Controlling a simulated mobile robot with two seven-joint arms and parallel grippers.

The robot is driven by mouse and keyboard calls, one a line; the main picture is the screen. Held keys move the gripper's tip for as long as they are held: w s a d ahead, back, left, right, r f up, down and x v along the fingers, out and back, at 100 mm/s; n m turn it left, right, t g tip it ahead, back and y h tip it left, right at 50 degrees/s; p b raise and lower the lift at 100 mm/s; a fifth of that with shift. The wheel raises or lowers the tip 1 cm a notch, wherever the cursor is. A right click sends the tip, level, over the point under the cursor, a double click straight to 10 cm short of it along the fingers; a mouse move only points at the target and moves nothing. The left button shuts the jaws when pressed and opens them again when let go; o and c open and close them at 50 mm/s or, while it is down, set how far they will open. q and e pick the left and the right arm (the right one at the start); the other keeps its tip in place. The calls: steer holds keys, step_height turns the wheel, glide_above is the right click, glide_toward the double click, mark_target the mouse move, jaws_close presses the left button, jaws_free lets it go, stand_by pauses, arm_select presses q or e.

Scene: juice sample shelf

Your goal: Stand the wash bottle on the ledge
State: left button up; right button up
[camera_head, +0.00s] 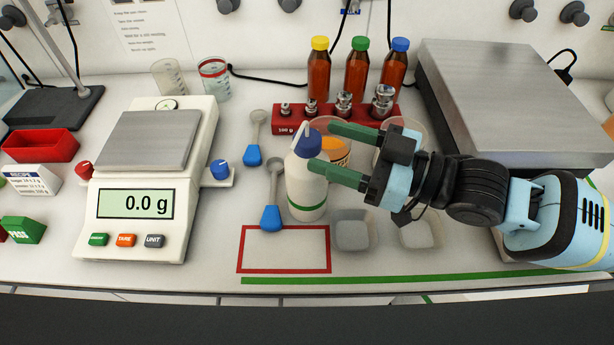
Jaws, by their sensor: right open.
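The wash bottle (306,190) is white with a blue cap and a green band low on its body. It stands upright on the counter near the middle of the head view. My right gripper (320,147) comes in from the right and is open. Its two green fingers point left at the height of the bottle's upper part. The nearer finger overlaps the bottle's shoulder in the picture; the farther one is behind the cap. I cannot tell whether either touches. Which surface is the ledge is not clear. My left gripper is not in view.
A red-outlined rectangle (285,270) lies bare on the counter in front, near a green line (420,276). Blue-ended scoops (271,215) lie left of the bottle, beside a scale (150,150). Small trays (353,234) sit to its right. A steel-topped box (510,90) stands at right.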

mark_target(294, 137)
steer(key=shift+w+a, duration=0.4)
steer(key=shift+a, duration=0.15)
steer(key=shift+a+r, duration=0.1)
steer(key=shift+a, duration=0.15)
steer(key=x, duration=0.2)
steer(key=p+x, duration=0.1)
steer(key=x, duration=0.1)
steer(key=shift+s, duration=0.25)
steer(key=shift+w+a+p, duration=0.15)
steer(key=shift+a+p, duration=0.15)
steer(key=shift+a, duration=0.1)
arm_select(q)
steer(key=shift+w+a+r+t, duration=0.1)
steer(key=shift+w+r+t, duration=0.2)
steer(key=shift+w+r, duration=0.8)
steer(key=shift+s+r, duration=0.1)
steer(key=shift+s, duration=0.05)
arm_select(e)
steer(key=shift+c, duration=0.3)
jaws_close()
